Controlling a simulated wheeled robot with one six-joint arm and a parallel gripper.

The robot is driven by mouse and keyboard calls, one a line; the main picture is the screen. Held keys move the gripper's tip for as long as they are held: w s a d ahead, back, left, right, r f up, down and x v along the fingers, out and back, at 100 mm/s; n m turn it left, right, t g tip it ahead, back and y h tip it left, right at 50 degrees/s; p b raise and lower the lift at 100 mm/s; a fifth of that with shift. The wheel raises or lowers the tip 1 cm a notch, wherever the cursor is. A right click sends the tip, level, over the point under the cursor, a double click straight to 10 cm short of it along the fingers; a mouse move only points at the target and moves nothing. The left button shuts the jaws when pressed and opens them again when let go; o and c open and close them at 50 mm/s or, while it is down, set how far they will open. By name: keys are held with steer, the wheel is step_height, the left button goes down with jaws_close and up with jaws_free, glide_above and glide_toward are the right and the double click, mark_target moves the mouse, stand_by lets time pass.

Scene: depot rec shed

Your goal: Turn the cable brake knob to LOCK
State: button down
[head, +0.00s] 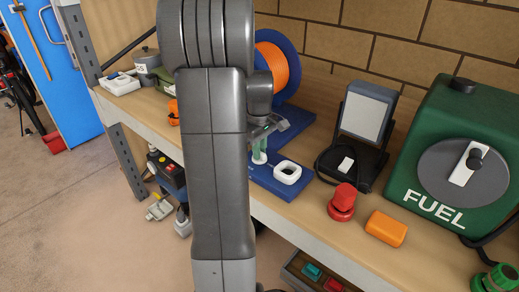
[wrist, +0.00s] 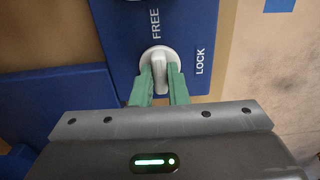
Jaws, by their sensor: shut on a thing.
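The white cable brake knob (wrist: 158,58) sits on a blue plate (wrist: 115,25) in the wrist view. The word FREE is printed above the knob and LOCK to its right. The knob's raised grip runs roughly up and down the picture, about in line with FREE. My gripper (wrist: 159,85) has its green fingers on both sides of the grip, shut on it. In the head view my gripper (head: 260,144) reaches down to the knob (head: 259,157); my arm hides part of the blue base.
An orange cable reel (head: 280,68) with blue flanges stands behind the knob. A white square ring (head: 288,172) lies close on the right. Further right are a work lamp (head: 362,120), a red knob-like piece (head: 342,200), an orange block (head: 386,228) and a green fuel can (head: 470,120).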

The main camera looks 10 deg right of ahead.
steer(key=shift+m, duration=0.3)
steer(key=m, duration=0.3)
steer(key=shift+m, duration=0.3)
steer(key=m, duration=0.4)
steer(key=shift+m+p, duration=0.3)
steer(key=shift+p, duration=0.1)
steer(key=m, duration=0.9)
steer(key=shift+w, duration=0.1)
steer(key=c, duration=1.4)
jaws_free()
steer(key=shift+c, duration=0.2)
steer(key=shift+r, duration=0.1)
